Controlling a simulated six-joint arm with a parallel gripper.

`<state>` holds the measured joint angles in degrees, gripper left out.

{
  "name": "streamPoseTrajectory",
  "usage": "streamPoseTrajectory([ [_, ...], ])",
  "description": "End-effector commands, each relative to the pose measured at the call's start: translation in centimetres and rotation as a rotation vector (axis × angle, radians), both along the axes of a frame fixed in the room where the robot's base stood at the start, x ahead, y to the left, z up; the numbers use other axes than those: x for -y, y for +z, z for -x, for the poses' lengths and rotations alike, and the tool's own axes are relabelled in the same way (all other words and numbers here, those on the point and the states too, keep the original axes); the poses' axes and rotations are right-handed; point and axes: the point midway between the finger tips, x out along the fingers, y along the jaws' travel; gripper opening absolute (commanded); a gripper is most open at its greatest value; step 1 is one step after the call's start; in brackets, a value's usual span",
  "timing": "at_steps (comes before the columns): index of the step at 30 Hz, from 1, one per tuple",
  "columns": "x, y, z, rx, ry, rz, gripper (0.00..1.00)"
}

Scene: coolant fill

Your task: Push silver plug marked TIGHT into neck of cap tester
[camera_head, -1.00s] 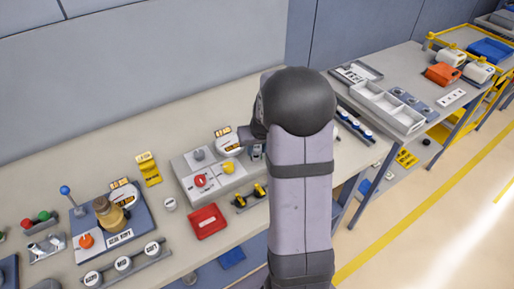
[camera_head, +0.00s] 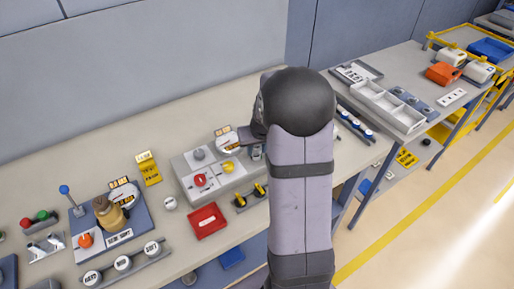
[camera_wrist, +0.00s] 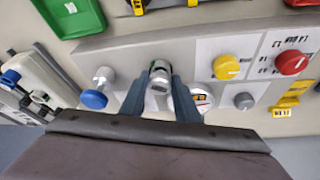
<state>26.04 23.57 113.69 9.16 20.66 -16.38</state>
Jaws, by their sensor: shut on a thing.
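The cap tester (camera_head: 187,183) is a grey box on the bench with a red knob, a yellow knob, a grey knob and a white dial. My gripper (camera_wrist: 160,100) is over its far-right end in the head view, mostly hidden behind my own arm. In the wrist view its two fingers are shut on the silver plug (camera_wrist: 160,76), a rounded metal piece with a dark mark too small to read. The plug is at the tester's grey top. I cannot tell how deep it sits, as the neck is hidden by the plug and fingers.
A silver stem with a blue knob (camera_wrist: 93,98) stands close beside the left finger in the wrist view. The yellow knob (camera_wrist: 226,67) and red knob (camera_wrist: 291,62) are to the right. A red tray (camera_head: 207,221) lies in front of the tester.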

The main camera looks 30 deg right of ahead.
Motion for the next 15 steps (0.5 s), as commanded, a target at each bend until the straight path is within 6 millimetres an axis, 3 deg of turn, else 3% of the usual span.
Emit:
streamPoseTrajectory([
  [15,0.0,-1.3,0.0,0.0,0.0,0.0,0.06],
])
